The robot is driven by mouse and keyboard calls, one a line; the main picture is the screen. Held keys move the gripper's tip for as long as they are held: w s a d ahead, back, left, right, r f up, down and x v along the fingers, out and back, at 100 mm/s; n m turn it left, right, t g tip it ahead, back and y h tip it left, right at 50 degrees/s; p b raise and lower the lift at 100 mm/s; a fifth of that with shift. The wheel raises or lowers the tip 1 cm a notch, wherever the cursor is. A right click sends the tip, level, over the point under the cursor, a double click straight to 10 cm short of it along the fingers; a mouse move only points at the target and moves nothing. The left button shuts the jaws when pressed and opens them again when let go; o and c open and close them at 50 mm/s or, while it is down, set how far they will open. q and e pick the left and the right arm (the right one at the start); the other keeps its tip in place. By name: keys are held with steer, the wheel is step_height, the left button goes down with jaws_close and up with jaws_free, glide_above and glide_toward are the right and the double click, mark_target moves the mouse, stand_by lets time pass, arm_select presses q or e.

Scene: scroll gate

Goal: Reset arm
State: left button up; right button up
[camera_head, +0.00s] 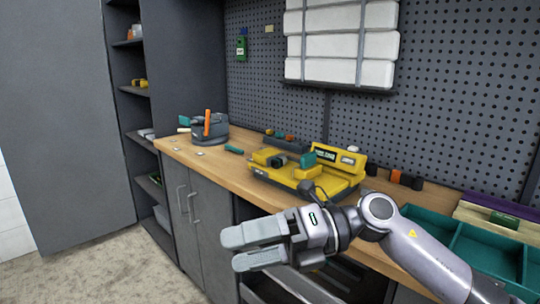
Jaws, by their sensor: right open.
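My right arm (430,252) comes in from the lower right. My right gripper (240,250) points left, in front of the workbench's front edge and over the lower cabinets. Its two grey fingers are apart, with a gap between them and nothing in it. The gripper hides part of the bench front and the shelf below. My left gripper does not show.
The wooden workbench (180,149) bears a yellow machine (330,185), a dark tool holder (210,133) with an orange-handled tool, and a teal tray (470,245) at right. A pegboard (440,120) stands behind. Dark shelves (135,90) stand at left. Floor (100,270) is clear at lower left.

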steer(key=w+d+f+m+t+h+p, duration=0.1)
steer(key=d+f+m+t+h+p, duration=0.15)
steer(key=d+f+m+t, duration=0.7)
steer(key=w+d+f+m+t+h+p, duration=0.25)
steer(key=m+t, duration=0.85)
steer(key=m, duration=1.1)
steer(key=s+d+f+m+g+h+p, duration=0.1)
steer(key=s+d+f+m+g+h, duration=0.2)
steer(key=s+f, duration=0.6)
steer(key=s+d+f+m+g+h+p, duration=0.1)
steer(key=s+d+f+m+g+h, duration=0.3)
steer(key=s+d+f+m, duration=0.3)
step_height(320, 180, down, 4)
steer(key=shift+s+d+r+h, duration=0.2)
steer(key=shift+s+d+h, duration=0.45)
steer(key=shift+s+h, duration=0.3)
